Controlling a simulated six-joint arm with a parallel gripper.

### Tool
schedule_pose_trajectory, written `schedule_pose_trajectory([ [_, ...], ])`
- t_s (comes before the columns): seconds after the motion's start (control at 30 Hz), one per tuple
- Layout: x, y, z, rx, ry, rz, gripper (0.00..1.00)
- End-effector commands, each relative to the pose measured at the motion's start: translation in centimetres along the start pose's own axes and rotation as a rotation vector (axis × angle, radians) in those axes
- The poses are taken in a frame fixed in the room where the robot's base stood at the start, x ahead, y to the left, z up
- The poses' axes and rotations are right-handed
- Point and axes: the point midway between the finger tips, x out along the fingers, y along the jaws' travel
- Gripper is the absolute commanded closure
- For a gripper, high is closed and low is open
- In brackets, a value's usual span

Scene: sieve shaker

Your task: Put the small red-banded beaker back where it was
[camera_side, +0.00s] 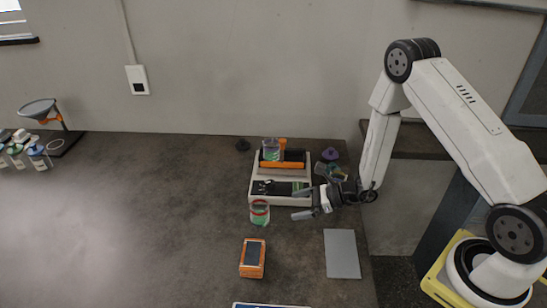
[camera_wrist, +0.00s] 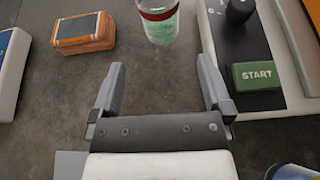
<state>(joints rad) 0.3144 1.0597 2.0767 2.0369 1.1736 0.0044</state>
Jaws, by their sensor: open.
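The small red-banded beaker (camera_side: 260,212) stands upright on the dark table, just in front of the sieve shaker (camera_side: 266,190). It is clear, with a red band and green contents or marking low down. In the wrist view the beaker (camera_wrist: 160,20) is at the top, ahead of the fingers and between their lines. My gripper (camera_side: 303,204) is open and empty, to the right of the beaker and apart from it. In the wrist view my gripper (camera_wrist: 162,85) shows both fingers spread with bare table between them. Another beaker (camera_side: 271,150) with green in it is at the shaker's orange clamp.
The shaker's green START button (camera_wrist: 257,76) and black knob (camera_wrist: 239,10) are close to the right finger. An orange box (camera_side: 252,258) and a grey plate (camera_side: 342,254) lie nearer the front. The left table is mostly clear.

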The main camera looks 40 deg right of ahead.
Motion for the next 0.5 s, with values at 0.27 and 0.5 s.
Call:
schedule_pose_trajectory([
  [0.27,-0.2,1.9,1.4,-0.086,0.033,0.110,0.00],
  [0.5,-1.8,6.1,3.7,-0.309,0.122,0.351,0.00],
])
